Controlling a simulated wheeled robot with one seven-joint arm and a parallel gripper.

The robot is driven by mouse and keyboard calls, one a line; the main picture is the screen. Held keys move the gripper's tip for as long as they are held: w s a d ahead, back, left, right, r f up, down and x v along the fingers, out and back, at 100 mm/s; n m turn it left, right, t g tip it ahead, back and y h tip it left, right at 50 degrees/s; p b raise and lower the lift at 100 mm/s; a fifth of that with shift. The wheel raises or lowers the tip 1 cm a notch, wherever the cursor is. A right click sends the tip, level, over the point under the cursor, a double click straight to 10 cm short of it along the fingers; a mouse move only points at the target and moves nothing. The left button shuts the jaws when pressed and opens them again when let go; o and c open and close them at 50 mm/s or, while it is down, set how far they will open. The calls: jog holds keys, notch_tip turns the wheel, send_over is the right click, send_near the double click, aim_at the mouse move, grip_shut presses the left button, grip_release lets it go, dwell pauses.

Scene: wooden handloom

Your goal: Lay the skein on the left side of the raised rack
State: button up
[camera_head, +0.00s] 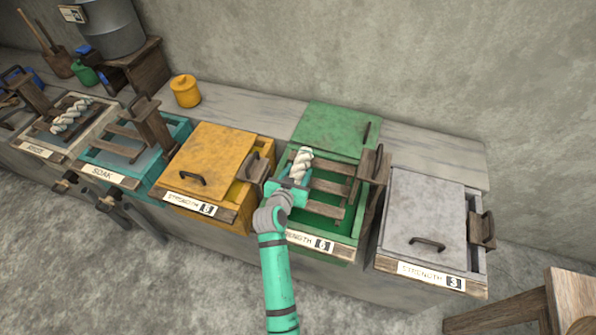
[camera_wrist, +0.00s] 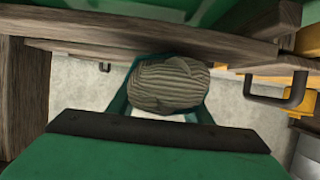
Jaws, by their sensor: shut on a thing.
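My gripper (camera_head: 293,182) is shut on a cream twisted skein (camera_head: 301,162) at the green vat labelled strength 6. The skein is over the left part of the vat, beside the left ends of the raised rack's wooden slats (camera_head: 330,187). I cannot tell whether it touches the slats. In the wrist view the skein (camera_wrist: 168,84) shows end-on as a ribbed grey-beige bundle between the green fingers. Wooden bars of the rack (camera_wrist: 150,35) cross just beyond it there. The skein's lower end is hidden by my gripper in the head view.
The green lid (camera_head: 335,128) lies behind the open vat. A wooden rack handle (camera_head: 377,165) stands at its right. A closed yellow vat (camera_head: 210,155) is at left, a grey one (camera_head: 425,215) at right. Another skein (camera_head: 72,116) lies on the far-left rack.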

jog(key=o, duration=1.2)
jog(key=shift+o, duration=0.2)
jog(key=v, duration=1)
jog(key=shift+s+a+r, duration=0.15)
jog(key=shift+s+r, duration=0.1)
jog(key=shift+s, duration=0.05)
